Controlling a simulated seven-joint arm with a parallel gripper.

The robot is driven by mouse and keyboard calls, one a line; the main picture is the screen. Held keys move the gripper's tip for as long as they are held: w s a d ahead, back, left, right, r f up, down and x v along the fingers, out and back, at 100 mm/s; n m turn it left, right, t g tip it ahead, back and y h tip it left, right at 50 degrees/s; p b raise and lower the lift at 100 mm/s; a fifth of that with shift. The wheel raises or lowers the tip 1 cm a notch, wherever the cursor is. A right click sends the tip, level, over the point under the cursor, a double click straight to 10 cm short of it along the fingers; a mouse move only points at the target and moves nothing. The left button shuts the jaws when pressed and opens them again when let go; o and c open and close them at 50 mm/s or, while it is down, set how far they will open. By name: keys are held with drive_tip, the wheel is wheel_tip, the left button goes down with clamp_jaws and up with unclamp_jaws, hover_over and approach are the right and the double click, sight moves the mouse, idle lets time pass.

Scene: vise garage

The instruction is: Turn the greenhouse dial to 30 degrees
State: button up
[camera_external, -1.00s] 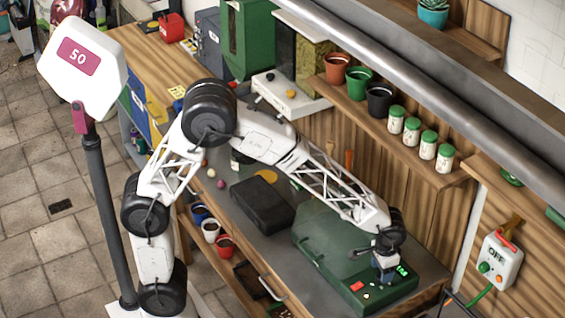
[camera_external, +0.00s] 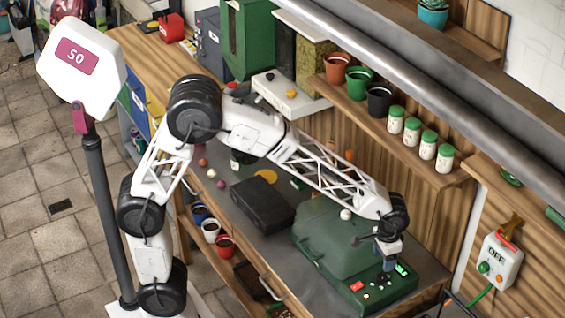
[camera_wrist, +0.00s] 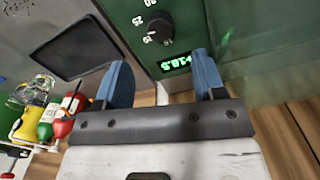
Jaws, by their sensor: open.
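The greenhouse box (camera_external: 335,240) is dark green with a lid and a front control panel, at the right end of the workbench. In the wrist view its black dial (camera_wrist: 159,27) has a ring of white numbers, among them 15, 20 and 25. Beside the dial a green lit display (camera_wrist: 174,65) reads about 18.5; it also glows in the external view (camera_external: 402,269). My gripper (camera_wrist: 161,68) is open, its blue fingers apart and empty, with the dial beyond them and not between them. In the external view my gripper (camera_external: 388,260) hangs over the panel.
A black case (camera_external: 262,203) lies on the bench left of the greenhouse. A shelf behind holds pots (camera_external: 357,84) and green-lidded jars (camera_external: 412,130). A wall switch box (camera_external: 497,259) reads OFF. Bottles (camera_wrist: 62,118) show at left in the wrist view.

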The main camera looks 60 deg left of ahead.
sight(381, 276)
drive_tip(key=n, duration=1.8)
drive_tip(key=shift+f, duration=0.15)
drive_tip(key=shift+f, duration=3.8)
